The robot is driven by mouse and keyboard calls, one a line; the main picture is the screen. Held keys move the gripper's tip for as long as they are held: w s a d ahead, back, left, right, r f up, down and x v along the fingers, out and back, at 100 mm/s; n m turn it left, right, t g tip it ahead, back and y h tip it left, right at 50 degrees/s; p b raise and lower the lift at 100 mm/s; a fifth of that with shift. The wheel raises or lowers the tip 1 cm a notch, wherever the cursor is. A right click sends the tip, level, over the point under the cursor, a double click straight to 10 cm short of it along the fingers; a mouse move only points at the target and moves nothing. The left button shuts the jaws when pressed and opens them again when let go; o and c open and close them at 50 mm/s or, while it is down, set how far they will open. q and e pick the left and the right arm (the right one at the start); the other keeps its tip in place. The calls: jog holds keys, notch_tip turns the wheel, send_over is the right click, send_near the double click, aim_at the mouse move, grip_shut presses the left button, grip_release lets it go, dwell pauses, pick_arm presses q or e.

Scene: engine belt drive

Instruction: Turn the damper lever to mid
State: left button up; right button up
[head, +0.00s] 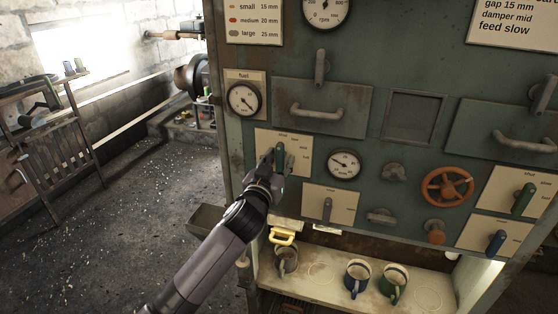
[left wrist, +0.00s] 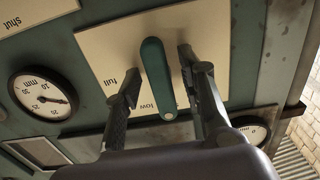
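A green lever (head: 279,155) sits on a cream plate on the left of the panel. In the left wrist view the green lever (left wrist: 156,75) stands on this plate (left wrist: 105,45), which reads "full" and "low". My left gripper (head: 268,170) is at this lever. Its fingers (left wrist: 158,70) are open on either side of it, with a gap to each finger. A grey lever (head: 327,208) is on a lower plate. A second plate (left wrist: 35,12) reading "shut" shows only partly in the left wrist view. I cannot read which plate is named damper. My right gripper is not in view.
A round gauge (head: 344,164) is beside the green lever's plate. An orange handwheel (head: 447,187), another green lever (head: 523,198) and a blue lever (head: 496,242) are at the right. Several mugs stand on the shelf (head: 320,290) below. A sign (head: 513,25) reads "damper mid".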

pick_arm(q)
jog(key=c, duration=0.5)
grip_shut()
jog(key=m+p, duration=0.1)
jog(key=m, duration=0.5)
jog(key=shift+a+r+m+p, duration=0.15)
jog(key=shift+m+p, duration=0.15)
jog(key=shift+p, duration=0.1)
jog(key=m+p, duration=0.1)
jog(key=m, duration=0.4)
dwell(0.4)
